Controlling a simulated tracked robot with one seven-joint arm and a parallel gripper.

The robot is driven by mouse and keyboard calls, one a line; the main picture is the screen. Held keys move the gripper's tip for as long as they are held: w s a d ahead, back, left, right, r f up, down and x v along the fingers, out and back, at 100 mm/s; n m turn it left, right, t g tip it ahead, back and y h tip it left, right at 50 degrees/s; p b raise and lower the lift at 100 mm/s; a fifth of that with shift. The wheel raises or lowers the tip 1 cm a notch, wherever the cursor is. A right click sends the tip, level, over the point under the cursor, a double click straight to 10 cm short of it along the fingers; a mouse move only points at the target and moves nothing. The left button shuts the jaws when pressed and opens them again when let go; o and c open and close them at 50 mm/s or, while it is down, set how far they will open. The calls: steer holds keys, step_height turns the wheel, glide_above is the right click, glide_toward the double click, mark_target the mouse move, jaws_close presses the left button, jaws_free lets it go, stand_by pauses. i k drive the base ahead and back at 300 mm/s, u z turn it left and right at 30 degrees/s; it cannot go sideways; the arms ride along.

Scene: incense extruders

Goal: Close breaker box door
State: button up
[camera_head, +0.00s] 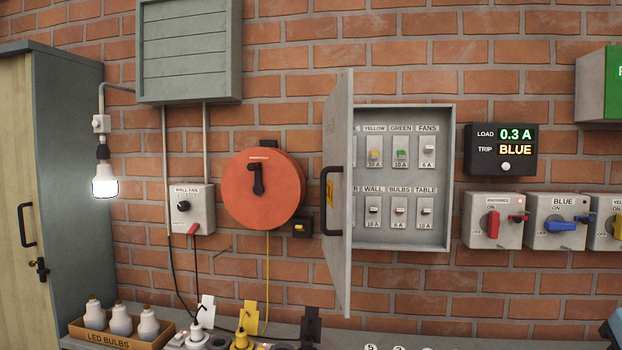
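The breaker box (452,180) is a grey metal box on the brick wall, right of centre. Its door (343,270) is hinged on the left side and stands open, swung out from the wall so that I see it nearly edge-on. A dark bar handle (328,202) and part of a yellow label show on the door's outer face. Inside are two rows of labelled breakers (399,212); the door hides part of the leftmost ones. My gripper is not in view.
An orange reel (263,188) hangs left of the door. A load display (500,150) and switch boxes (493,221) are mounted to the right. Below, a bench (440,325) holds plugs and a carton of bulbs (108,340). A lit bulb (105,182) hangs at left.

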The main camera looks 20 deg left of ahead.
mark_target(336, 174)
steer(key=u, duration=0.05)
steer(key=k, duration=1.05)
steer(key=u, duration=0.8)
steer(key=i, duration=1)
steer(key=u, duration=0.9)
steer(key=k, duration=0.2)
steer(key=z, duration=0.3)
